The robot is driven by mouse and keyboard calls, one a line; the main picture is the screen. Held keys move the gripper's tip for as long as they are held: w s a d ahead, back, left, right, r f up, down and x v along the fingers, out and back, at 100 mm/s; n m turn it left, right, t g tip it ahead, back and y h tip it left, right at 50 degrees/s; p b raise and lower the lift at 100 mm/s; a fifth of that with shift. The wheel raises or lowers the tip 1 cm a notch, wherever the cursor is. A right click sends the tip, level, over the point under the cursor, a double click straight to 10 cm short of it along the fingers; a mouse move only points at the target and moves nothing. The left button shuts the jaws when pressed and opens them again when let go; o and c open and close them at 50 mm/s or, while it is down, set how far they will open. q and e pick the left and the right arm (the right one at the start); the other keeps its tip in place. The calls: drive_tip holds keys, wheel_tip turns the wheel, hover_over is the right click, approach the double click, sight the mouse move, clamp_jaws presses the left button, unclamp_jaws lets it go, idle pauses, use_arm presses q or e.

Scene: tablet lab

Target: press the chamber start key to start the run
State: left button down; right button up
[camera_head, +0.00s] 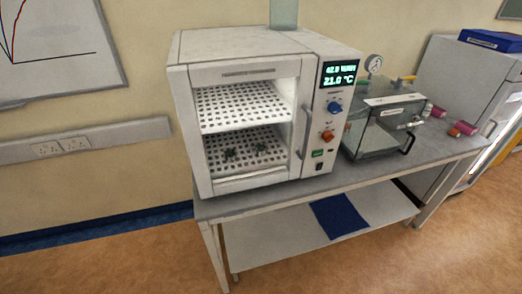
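The chamber (265,110) is a white cabinet on a grey bench. Its front shows two perforated shelves (240,105), with small dark green items (245,152) on the lower one. Its right-hand panel has a lit display (340,74) showing a line that is hard to read above "21.0 °C". Below it are a blue knob (335,106), an orange knob (327,135), a green key (318,153) and a dark switch (320,167). The lettering on the panel is too small to read. Neither of my grippers is in view.
A clear box with a gauge (385,125) stands right of the chamber on the bench (300,188). Small pink and orange items (462,129) lie farther right. A blue cloth (338,215) lies on the lower shelf. A grey cabinet (455,80) stands behind. The floor in front is clear.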

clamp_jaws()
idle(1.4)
